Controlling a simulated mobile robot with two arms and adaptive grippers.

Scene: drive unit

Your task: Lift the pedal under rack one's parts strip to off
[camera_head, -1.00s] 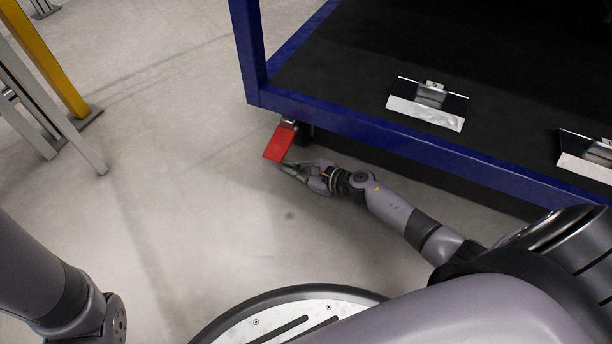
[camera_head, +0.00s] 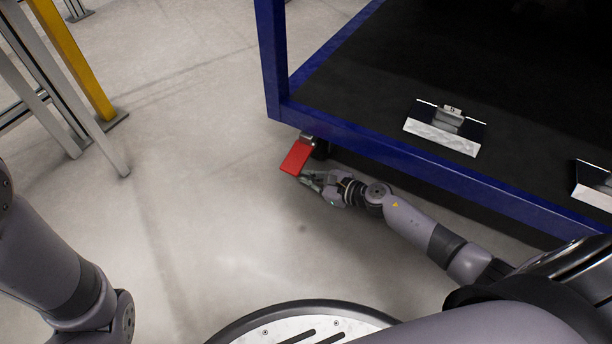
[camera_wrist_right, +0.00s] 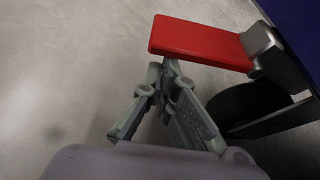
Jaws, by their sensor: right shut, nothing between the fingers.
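The red pedal (camera_head: 297,157) sticks out from a caster at the near left corner of the blue rack (camera_head: 380,144). In the right wrist view the red pedal (camera_wrist_right: 200,42) runs across the top, joined to a grey metal bracket (camera_wrist_right: 262,42). My right gripper (camera_head: 306,178) is low near the floor, shut and empty, with its tips at the pedal's near edge. In the right wrist view the fingertips (camera_wrist_right: 168,68) meet just below the pedal's edge; I cannot tell whether they touch it. My left gripper is out of view; only my left arm shows.
The dark caster wheel (camera_wrist_right: 250,105) is right of my fingers in the wrist view. Metal brackets (camera_head: 445,128) stand on the rack's black deck. A yellow post (camera_head: 75,60) and grey frame legs stand at the left. The floor (camera_head: 215,220) between is clear.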

